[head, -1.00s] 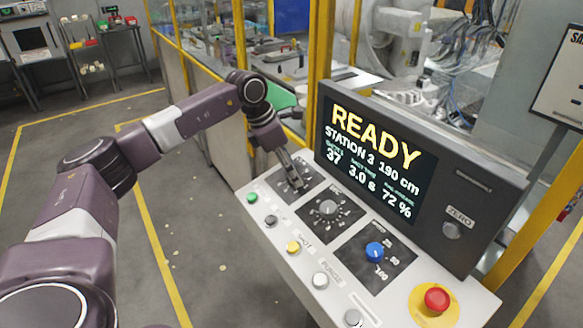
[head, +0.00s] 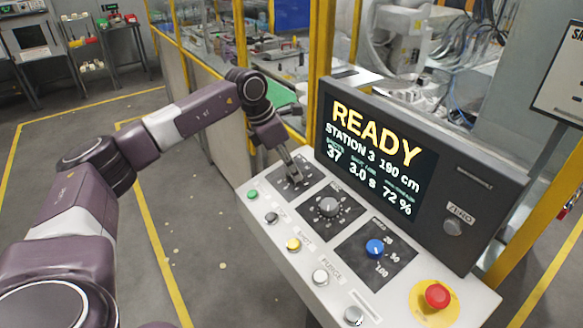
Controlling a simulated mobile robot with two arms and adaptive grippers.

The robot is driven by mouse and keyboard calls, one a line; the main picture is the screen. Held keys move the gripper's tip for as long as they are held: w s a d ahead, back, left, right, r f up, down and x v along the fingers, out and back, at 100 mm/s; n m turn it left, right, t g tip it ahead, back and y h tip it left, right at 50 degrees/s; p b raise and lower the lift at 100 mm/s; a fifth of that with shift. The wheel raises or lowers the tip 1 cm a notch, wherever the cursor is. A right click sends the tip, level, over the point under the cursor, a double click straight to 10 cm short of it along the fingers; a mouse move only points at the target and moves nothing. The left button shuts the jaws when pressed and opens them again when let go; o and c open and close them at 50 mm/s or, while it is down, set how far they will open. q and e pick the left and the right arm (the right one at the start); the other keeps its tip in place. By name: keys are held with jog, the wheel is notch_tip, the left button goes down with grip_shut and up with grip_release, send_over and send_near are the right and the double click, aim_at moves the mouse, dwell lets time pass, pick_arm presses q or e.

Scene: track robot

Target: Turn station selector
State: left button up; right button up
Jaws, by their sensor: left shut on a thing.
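The control panel (head: 262,212) has three dark dial plates in a row. My left gripper (head: 293,177) is down at the far-left dial plate (head: 283,186) and is shut on the knob there. The gripper's fingers hide most of that knob, which I take to be the station selector. The display (head: 375,158) reads READY, STATION 3, 190 cm, 37, 3.0 s and 72 %. My right gripper is not in view.
A grey knob (head: 327,206) and a blue knob (head: 375,248) sit on the other plates. Several push buttons line the front edge. A red mushroom button (head: 437,296) stands at the right end. Yellow posts and a fence stand behind.

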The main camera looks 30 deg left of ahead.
pick_arm(q)
jog(key=n+b, duration=0.1)
jog(key=n, duration=0.2)
jog(key=n+y, duration=0.1)
jog(key=n, duration=0.3)
jog(key=shift+t+b, duration=0.3)
jog(key=shift+b, duration=0.1)
jog(key=n+y+b, duration=0.1)
jog(key=n, duration=0.5)
jog(key=n+b, duration=0.1)
jog(key=n, duration=0.5)
jog(key=shift+y, duration=0.4)
jog(key=shift+r+n, duration=0.1)
jog(key=shift+n, duration=2)
jog(key=o, duration=1.1)
jog(key=shift+o, duration=0.3)
jog(key=shift+s, duration=0.1)
